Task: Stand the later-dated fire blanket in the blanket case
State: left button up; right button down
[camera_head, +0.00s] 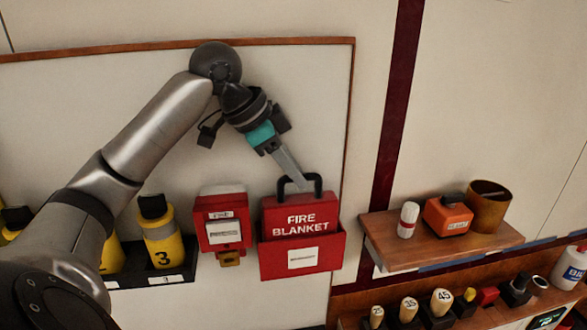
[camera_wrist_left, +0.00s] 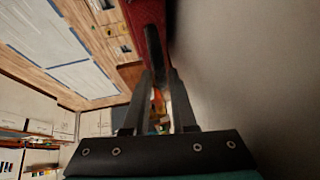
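A red fire blanket pack (camera_head: 300,217) with white lettering and a black loop handle (camera_head: 318,183) stands upright in the red blanket case (camera_head: 330,262) on the wall panel. The case front, with a white label, hides the pack's lower part. No date can be read. My left gripper (camera_head: 301,184) reaches down from above to the handle. In the left wrist view the dark handle (camera_wrist_left: 154,50) lies between the fingertips (camera_wrist_left: 160,85), which look closed on it. My right gripper is not in view.
Left of the case hangs a red box (camera_head: 221,205) with a white label. Yellow numbered cylinders (camera_head: 163,243) stand in a black rack. A wooden shelf (camera_head: 440,250) at right holds a white-and-red cylinder, an orange box and a brown cup. Numbered pegs stand below.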

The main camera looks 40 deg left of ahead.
pick_arm(q)
jog(key=o, duration=0.3)
jog(key=shift+o, duration=0.2)
jog(key=shift+r, duration=0.2)
jog(key=v, duration=1.2)
